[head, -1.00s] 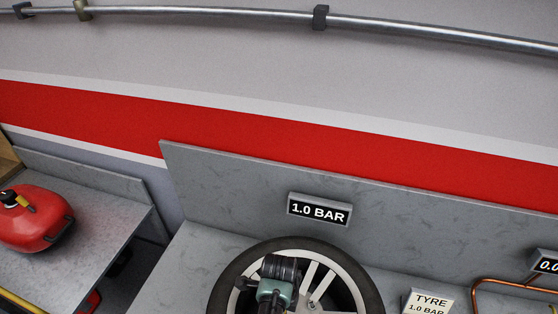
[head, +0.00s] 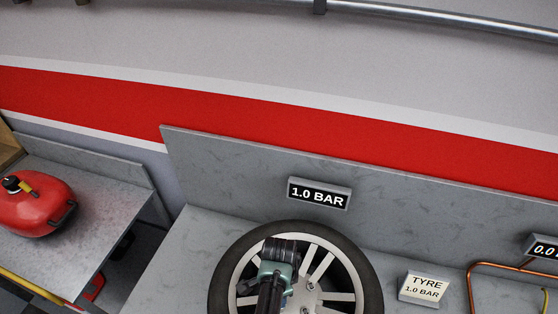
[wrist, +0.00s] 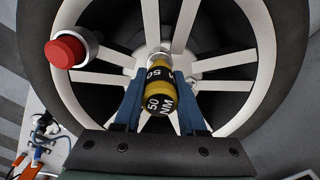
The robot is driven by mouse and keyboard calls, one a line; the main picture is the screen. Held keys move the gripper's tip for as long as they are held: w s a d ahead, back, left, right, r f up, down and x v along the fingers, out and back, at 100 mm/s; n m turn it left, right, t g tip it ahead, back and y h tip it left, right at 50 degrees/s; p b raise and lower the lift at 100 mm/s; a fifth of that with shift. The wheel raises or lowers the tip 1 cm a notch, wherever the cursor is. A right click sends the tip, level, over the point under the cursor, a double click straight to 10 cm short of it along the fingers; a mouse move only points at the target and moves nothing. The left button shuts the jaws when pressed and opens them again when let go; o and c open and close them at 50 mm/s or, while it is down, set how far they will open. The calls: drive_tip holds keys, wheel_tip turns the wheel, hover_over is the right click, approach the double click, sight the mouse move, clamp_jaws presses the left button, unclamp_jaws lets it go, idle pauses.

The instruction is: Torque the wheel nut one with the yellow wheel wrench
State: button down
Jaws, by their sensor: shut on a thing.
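My gripper (wrist: 160,92) is shut on the yellow wheel wrench (wrist: 157,88), a yellow and black cylinder marked "50 NM", held between its two blue fingers. The wheel (wrist: 222,65), with pale spokes and a dark tyre, lies beyond the wrench in the wrist view. The wrench's far end overlaps the hub region; I cannot tell whether it touches a nut. In the head view the wheel (head: 318,266) lies on the grey bench, and my arm's end covers its left part. The wrench is hidden there. Which nut is number one cannot be told.
A red-capped cylinder (wrist: 68,50) stands near the rim in the wrist view. A "1.0 BAR" display (head: 319,194) is behind the wheel, with a "TYRE 1.0 BAR" sign (head: 424,288) and copper pipe (head: 472,283) to the right. A red fuel can (head: 38,205) sits left.

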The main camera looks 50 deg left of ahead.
drive_tip(key=shift+m, duration=1.2)
drive_tip(key=shift+m, duration=0.6)
drive_tip(key=shift+r, duration=2.1)
